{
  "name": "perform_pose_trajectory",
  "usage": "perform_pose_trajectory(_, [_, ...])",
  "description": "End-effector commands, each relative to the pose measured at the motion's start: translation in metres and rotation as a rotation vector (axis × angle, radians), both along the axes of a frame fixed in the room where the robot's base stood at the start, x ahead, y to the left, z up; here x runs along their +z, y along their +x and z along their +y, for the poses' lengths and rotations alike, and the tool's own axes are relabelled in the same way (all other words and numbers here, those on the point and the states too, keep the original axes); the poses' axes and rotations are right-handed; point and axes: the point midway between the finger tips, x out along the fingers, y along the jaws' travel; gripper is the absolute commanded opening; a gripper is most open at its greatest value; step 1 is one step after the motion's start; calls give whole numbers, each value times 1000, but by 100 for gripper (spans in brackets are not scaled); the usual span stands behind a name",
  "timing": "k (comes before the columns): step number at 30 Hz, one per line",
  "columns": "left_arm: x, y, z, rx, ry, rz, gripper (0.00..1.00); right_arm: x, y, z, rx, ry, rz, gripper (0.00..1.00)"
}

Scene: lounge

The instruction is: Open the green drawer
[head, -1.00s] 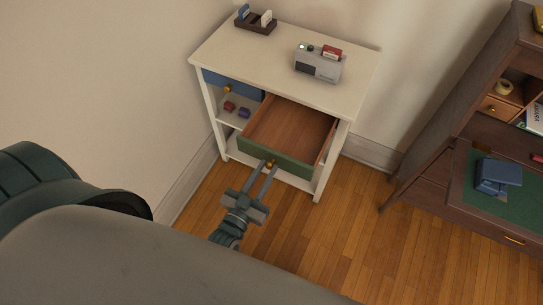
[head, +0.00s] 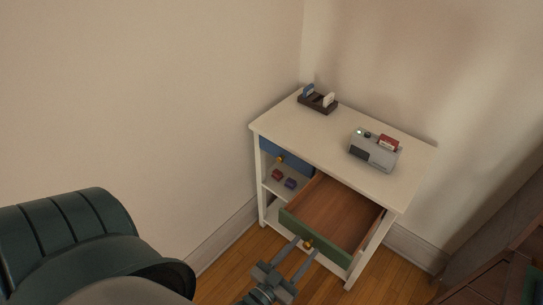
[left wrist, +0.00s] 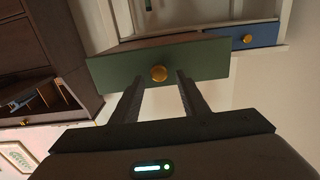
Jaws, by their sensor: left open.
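The green drawer (head: 314,238) is pulled well out of the white cabinet (head: 357,272), and its brown wooden inside is empty. Its round brass knob (head: 308,244) is on the green front; it also shows in the left wrist view (left wrist: 159,73). My left gripper (head: 300,250) is open at the drawer front, with its fingertips on either side of the knob. In the left wrist view a gap shows between the fingers (left wrist: 160,90) and the knob. My right gripper is not in view.
A closed blue drawer (head: 287,155) is left of the green one, above a shelf with a small red and a purple item. A dark rack (head: 318,103) and a grey device (head: 374,150) stand on the cabinet top. A brown desk (head: 500,262) is at right.

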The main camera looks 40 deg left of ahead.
Motion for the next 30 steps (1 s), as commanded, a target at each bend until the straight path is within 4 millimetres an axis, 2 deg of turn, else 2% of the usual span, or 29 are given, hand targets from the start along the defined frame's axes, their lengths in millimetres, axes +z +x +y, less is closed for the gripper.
perform_pose_trajectory(8, [-2, -21, 1, 0, 0, 2, 41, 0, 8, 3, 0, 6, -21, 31])
perform_pose_trajectory(22, [-3, -108, 4, -1, 1, 4, 41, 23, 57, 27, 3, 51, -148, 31])
perform_pose_trajectory(24, [-3, -122, 4, 0, 0, 3, 41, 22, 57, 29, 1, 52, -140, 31])
perform_pose_trajectory(27, [-3, -140, 5, 0, 0, 3, 41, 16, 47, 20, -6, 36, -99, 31])
perform_pose_trajectory(30, [-2, -154, 5, -1, 0, 3, 41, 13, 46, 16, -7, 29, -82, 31])
